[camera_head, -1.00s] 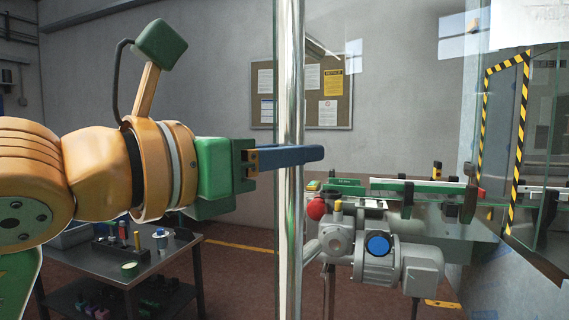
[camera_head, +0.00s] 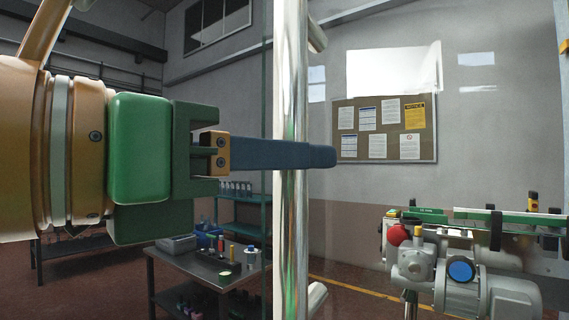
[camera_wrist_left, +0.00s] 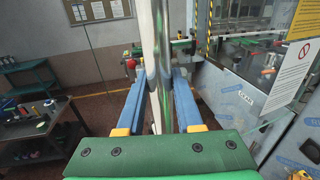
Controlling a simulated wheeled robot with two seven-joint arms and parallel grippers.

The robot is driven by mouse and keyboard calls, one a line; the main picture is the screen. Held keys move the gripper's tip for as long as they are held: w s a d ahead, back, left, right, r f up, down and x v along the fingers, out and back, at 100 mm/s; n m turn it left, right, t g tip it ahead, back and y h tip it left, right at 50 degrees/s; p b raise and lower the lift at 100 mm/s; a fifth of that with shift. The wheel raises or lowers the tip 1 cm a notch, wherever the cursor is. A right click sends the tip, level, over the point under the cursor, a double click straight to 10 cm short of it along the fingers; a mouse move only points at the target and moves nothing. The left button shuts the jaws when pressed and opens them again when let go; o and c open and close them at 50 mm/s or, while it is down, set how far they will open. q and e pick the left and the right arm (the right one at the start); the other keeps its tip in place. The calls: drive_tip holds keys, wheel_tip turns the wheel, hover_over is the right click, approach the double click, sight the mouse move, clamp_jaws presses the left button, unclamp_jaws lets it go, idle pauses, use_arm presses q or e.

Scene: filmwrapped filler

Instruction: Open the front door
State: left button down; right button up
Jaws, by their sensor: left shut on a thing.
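The front door is clear glass with a tall, shiny metal bar handle (camera_head: 290,90) standing upright in the head view. Handle mounts show at its upper and lower right. My left gripper (camera_head: 325,156) comes in from the left, level, with its blue fingers across the handle. In the left wrist view, the handle (camera_wrist_left: 155,40) runs between the two blue fingers of the left gripper (camera_wrist_left: 160,80), which is shut on it. The glass is hard to see, so I cannot tell how far the door stands open. My right gripper is not in view.
Beyond are a grey machine with a blue-capped motor (camera_head: 461,271), a dark worktable (camera_head: 205,268) with small items, and a green shelf (camera_head: 240,200). A notice board (camera_head: 385,140) hangs on the back wall.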

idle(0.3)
use_arm(q)
drive_tip(key=c, duration=0.6)
unclamp_jaws()
drive_tip(key=shift+s, duration=0.1)
drive_tip(key=b+v, duration=0.1)
drive_tip(key=v, duration=0.6)
drive_tip(key=shift+b, duration=0.3)
